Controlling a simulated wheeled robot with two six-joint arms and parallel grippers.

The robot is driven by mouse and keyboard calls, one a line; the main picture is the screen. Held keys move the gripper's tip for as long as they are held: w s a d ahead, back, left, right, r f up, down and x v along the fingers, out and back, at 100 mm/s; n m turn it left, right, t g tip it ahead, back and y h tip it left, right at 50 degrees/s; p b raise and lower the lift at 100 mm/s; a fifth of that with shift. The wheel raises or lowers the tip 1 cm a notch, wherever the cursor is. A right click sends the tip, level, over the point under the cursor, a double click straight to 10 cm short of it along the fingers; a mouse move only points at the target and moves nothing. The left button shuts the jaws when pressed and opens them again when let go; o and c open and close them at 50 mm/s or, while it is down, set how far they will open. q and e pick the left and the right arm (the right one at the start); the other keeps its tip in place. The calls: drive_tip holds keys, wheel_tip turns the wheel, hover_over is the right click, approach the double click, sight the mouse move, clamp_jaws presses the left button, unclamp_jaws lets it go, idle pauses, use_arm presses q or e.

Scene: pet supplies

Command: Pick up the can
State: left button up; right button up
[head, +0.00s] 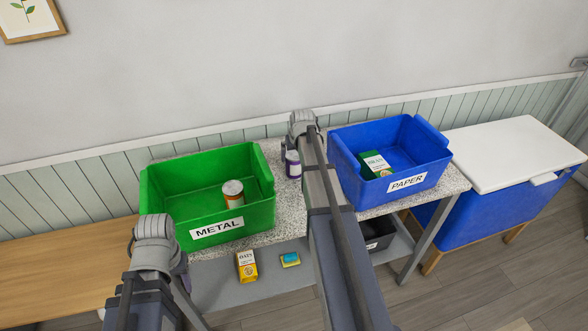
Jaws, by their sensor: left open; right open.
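A can with a purple and white label (293,168) stands upright on the speckled tabletop between the two bins, partly hidden by my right gripper. My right gripper (291,148) is open and right at this can, with its fingers mostly hidden from above; I cannot tell whether they touch it. Another can, orange and white (233,194), stands inside the green bin marked METAL (252,217). My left gripper (158,256) is open and empty in front of the green bin's left corner, its fingertips poorly visible.
The blue bin marked PAPER (434,173) holds a green and white box (376,165). A yellow box (246,266) and a sponge-like item (290,260) lie on the lower shelf (222,289). A blue chest with a white lid (515,152) stands right; a wooden surface (60,262) is left.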

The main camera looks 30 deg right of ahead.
drive_tip(key=shift+f, duration=0.1)
drive_tip(key=b+x, duration=0.7)
drive_tip(key=shift+a+f, duration=0.2)
drive_tip(key=shift+f, duration=0.25)
drive_tip(key=shift+r, duration=0.1)
drive_tip(key=shift+c, duration=0.6)
drive_tip(key=c, duration=1.1)
